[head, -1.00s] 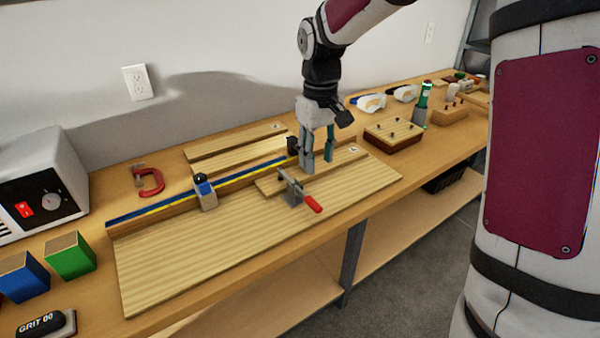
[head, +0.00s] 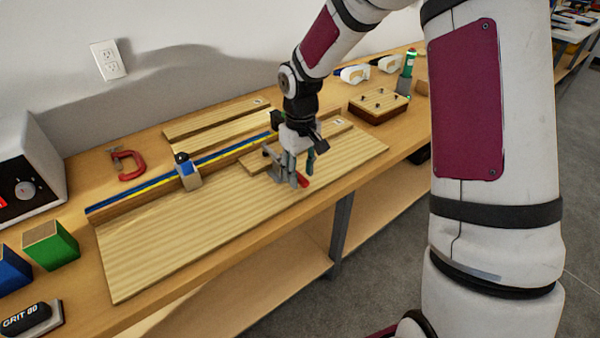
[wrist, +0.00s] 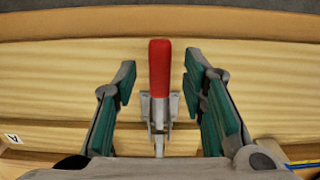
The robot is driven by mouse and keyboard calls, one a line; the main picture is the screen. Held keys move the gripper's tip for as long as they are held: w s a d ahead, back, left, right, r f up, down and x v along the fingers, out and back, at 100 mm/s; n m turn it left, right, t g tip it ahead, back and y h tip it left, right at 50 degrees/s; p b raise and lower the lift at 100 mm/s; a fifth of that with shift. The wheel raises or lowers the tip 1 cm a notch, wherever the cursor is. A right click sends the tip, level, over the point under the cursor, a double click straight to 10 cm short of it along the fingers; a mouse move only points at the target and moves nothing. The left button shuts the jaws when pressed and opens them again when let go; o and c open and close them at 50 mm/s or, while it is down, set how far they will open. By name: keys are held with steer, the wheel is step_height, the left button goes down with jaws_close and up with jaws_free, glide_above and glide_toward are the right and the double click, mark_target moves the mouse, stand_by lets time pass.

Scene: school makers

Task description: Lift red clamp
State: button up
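A toggle clamp with a red handle (wrist: 160,68) sits on the wooden board. In the head view its handle (head: 302,181) shows just below my fingers, and its grey body (head: 273,158) is partly hidden by them. My gripper (head: 300,164) is low over this clamp. In the wrist view my gripper (wrist: 160,85) is open, with one green-padded finger on each side of the red handle and a gap on both sides. A red C-clamp (head: 130,172) lies on the bench at the left, well away from my gripper.
The wooden board (head: 160,250) carries a blue-yellow ruled fence with a blue-topped stop block (head: 187,170). Planks lie behind it. A pegged block (head: 378,104) stands at the right. Green (head: 50,246) and blue blocks and a sanding block (head: 30,318) are at the left front.

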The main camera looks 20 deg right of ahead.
steer(key=shift+f, duration=0.3)
jaws_close()
